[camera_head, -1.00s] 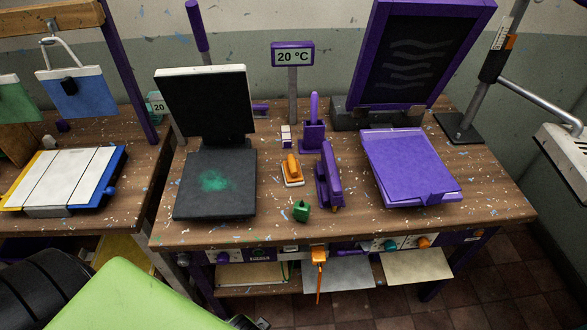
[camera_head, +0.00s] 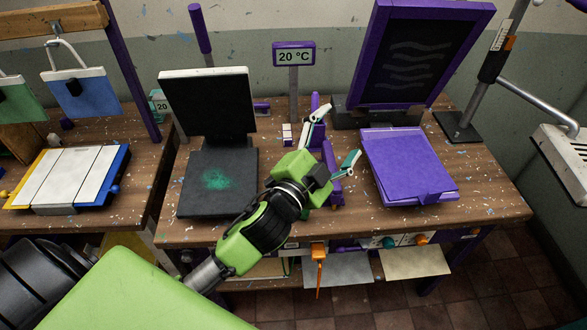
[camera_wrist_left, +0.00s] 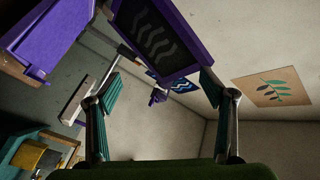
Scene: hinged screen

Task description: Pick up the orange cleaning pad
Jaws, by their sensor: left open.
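My left gripper (camera_head: 334,138) is over the middle of the right workbench, its fingers spread apart and empty. In the head view, the hinged screen (camera_head: 415,50) stands raised at the back right. My right gripper is not in view.
A black plate (camera_head: 217,180) with a green powder patch lies left of my gripper. A purple flat board (camera_head: 405,162) lies to the right. A purple upright tool (camera_head: 332,180) is partly hidden beside my gripper. A temperature sign (camera_head: 293,55) stands behind.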

